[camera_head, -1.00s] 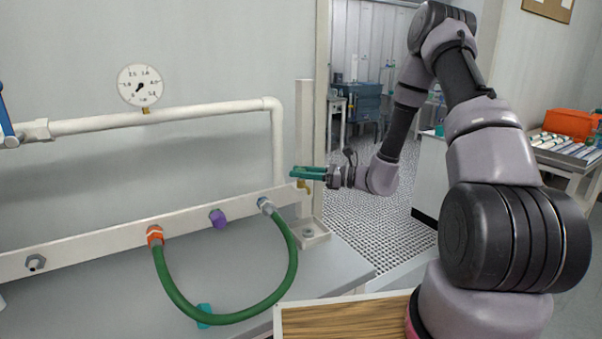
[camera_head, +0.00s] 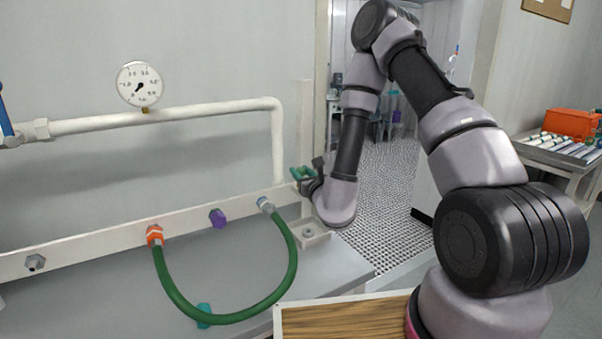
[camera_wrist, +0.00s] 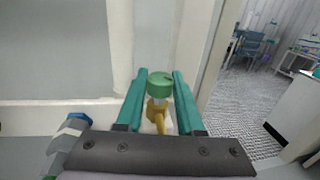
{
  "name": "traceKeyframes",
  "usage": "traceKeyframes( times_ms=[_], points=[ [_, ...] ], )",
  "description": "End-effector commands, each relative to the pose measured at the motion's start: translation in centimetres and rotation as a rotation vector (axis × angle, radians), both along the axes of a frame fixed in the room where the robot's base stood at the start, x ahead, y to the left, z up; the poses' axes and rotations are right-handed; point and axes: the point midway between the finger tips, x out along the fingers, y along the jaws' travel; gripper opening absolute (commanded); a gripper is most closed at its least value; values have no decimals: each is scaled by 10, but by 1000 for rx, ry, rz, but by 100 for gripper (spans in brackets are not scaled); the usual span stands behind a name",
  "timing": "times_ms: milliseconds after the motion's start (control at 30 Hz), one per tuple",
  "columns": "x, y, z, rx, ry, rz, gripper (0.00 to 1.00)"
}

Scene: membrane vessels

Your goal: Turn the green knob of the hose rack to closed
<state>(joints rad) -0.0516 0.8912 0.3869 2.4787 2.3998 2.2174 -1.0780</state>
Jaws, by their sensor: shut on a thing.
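The green knob (camera_wrist: 160,84) sits on a brass valve (camera_wrist: 157,112) at the right end of the white hose rack (camera_head: 100,244). My gripper (camera_wrist: 160,76) has teal fingers on the left and right of the knob and is shut on it. The knob is not clearly distinguishable there from the teal fingers. No open or closed marking can be read.
A green hose (camera_head: 240,316) loops from an orange fitting (camera_head: 155,235) to a grey fitting (camera_head: 265,204) near the gripper. A purple plug (camera_head: 217,218) sits between them. A white pipe (camera_head: 190,111) with a gauge (camera_head: 140,84) runs above. A doorway opens to the right.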

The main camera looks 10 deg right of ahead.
Motion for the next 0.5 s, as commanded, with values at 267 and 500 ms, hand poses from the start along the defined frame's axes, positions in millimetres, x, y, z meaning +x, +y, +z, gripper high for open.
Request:
traceKeyframes(
  times_ms=[267, 500],
  points=[
    [0, 2, 0, 4, 1, -261, 0],
    [1, 1, 0, 4, 0, -467, 0]
  ],
)
